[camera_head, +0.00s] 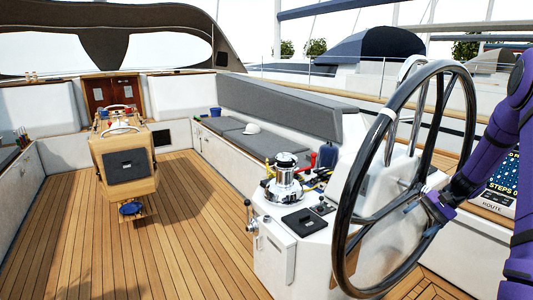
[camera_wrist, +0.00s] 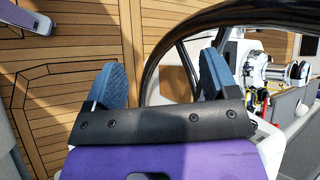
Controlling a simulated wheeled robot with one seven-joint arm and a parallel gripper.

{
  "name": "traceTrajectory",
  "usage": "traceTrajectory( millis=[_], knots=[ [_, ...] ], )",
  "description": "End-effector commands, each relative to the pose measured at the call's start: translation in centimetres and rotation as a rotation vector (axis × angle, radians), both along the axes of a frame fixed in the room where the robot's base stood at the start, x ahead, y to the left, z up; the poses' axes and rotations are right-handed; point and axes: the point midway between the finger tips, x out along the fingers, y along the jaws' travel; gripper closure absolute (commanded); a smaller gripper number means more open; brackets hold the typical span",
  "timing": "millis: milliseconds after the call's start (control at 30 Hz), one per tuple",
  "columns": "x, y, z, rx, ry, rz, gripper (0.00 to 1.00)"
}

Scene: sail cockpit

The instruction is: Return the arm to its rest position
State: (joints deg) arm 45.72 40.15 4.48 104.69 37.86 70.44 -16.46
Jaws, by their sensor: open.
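My purple arm (camera_head: 475,180) reaches in from the right edge in the head view. My gripper (camera_head: 412,206) is beside the large dark steering wheel (camera_head: 345,205), partly seen against its rim and spokes. In the wrist view my gripper (camera_wrist: 160,82) is open, with its two blue-grey fingers spread and nothing held between them. The wheel rim (camera_wrist: 150,50) curves behind the fingers there, running up and to the right. I cannot tell whether the gripper touches the wheel.
A white console with a chrome winch (camera_head: 284,180) stands left of the wheel. A display panel (camera_head: 503,180) lies behind my arm. A wooden table (camera_head: 125,185) stands farther left. The plank deck (camera_head: 195,235) between table and console is clear. A bench (camera_head: 235,138) holds a white cap (camera_head: 251,129).

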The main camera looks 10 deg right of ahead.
Motion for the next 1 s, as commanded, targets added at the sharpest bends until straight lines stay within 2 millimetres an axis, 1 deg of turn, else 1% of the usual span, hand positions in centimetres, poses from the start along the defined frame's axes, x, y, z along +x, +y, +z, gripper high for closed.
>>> traceTrajectory(
  millis=[33, 100, 267, 300, 500, 667, 800, 1000],
  knots=[
    [0.1, 1.4, 2.0, -0.039, -0.007, 0.032, 0.2],
    [-0.1, 3.0, 4.1, -0.086, -0.014, 0.072, 0.2],
    [-0.9, 6.8, 8.7, -0.195, -0.034, 0.158, 0.2],
    [-1.1, 7.8, 9.8, -0.223, -0.043, 0.179, 0.2],
    [-3.3, 12.5, 14.8, -0.357, -0.087, 0.275, 0.2],
    [-5.7, 15.9, 18.2, -0.461, -0.134, 0.344, 0.2],
    [-8.1, 18.7, 20.8, -0.549, -0.183, 0.398, 0.2],
    [-12.1, 22.1, 23.7, -0.67, -0.268, 0.466, 0.2]
  ],
)
